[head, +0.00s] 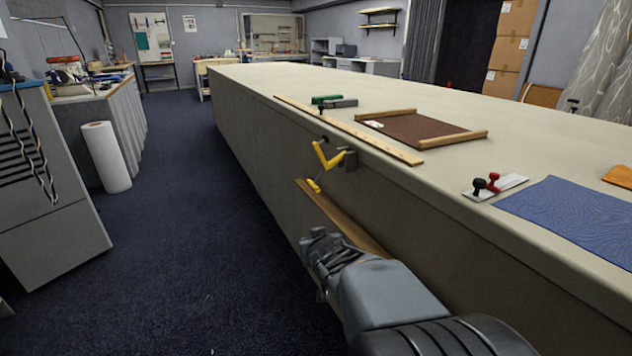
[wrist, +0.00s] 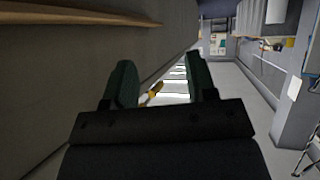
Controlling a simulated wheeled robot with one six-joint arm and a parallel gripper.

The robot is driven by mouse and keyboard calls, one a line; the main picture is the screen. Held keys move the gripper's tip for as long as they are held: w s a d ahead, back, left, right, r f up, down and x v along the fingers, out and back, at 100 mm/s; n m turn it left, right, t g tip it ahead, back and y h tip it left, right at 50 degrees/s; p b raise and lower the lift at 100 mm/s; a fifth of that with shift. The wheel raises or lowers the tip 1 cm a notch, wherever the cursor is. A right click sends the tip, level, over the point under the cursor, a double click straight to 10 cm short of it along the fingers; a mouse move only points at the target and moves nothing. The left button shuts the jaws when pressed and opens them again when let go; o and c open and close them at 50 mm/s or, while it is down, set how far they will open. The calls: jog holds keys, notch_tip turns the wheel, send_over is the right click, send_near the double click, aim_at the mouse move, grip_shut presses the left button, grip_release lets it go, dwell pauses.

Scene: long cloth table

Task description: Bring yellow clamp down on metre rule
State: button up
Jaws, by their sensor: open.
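The yellow clamp (head: 328,157) is a bent yellow lever on a dark bracket fixed to the table's side, just below the top edge. Its lever stands tilted, away from the rule. The pale wooden metre rule (head: 345,129) lies flat along the table's edge, above the clamp. My gripper (head: 320,240) is below and nearer than the clamp, beside the table's side, apart from it. In the wrist view my gripper (wrist: 162,78) shows two dark green fingers spread apart and empty. A small yellow piece (wrist: 152,93) shows beyond and between them; I cannot tell which part it is.
A wooden rail (head: 338,215) runs along the table's side near my gripper, with a yellow tip (head: 314,186) by its far end. On the table (head: 300,76) lie a brown framed board (head: 420,131), a red-and-black-knobbed plate (head: 494,187) and blue cloth (head: 570,215).

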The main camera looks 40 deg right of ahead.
aim_at(317, 186)
jog(key=s+d+r+t+y+p, duration=0.2)
jog(key=d+r+t, duration=0.5)
jog(key=shift+n, duration=0.3)
jog(key=w+b, duration=0.1)
jog(key=w, duration=0.3)
jog(key=w+d+b, duration=0.1)
jog(key=w, duration=0.4)
jog(key=w+b, duration=0.1)
jog(key=w, duration=0.3)
jog(key=shift+w+d+r, duration=0.2)
jog(key=shift+w+d, duration=0.1)
jog(key=shift+d, duration=0.1)
grip_shut()
